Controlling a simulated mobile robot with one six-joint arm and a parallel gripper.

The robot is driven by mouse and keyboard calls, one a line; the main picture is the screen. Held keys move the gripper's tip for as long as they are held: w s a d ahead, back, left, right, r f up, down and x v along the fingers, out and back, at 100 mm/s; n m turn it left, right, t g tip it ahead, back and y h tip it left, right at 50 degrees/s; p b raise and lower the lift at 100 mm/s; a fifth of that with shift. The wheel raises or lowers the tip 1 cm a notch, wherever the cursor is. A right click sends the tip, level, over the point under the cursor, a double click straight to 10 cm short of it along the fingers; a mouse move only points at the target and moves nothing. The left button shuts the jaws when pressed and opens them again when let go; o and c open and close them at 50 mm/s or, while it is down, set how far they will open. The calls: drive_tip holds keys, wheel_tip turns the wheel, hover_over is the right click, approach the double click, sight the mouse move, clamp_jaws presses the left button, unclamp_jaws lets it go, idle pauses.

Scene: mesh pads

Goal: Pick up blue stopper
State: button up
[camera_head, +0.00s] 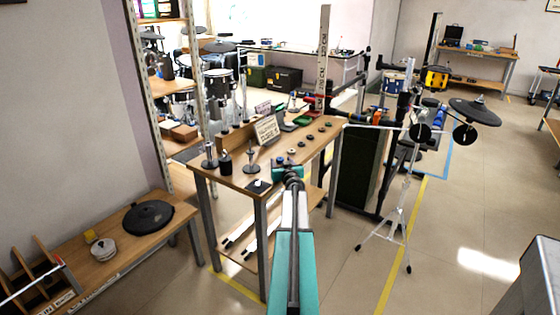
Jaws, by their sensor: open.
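My gripper (287,171), teal and dark, is over the front right part of the wooden workbench (228,184). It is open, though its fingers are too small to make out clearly. Several small round pieces lie in a row along the right side of the bench. A small dark, bluish piece (279,159) lies just beyond my gripper and may be the blue stopper; its colour is hard to tell. A dark round piece (290,161) lies beside it. My gripper and wrist hide part of the bench top.
Cymbal stand parts (251,165) and a black bottle-like object (225,163) stand left of my gripper. A printed sign (267,130) stands behind. A chrome stand (397,225) stands on the floor to the right.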

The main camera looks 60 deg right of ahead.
idle(0.6)
drive_tip(key=c, duration=1.1)
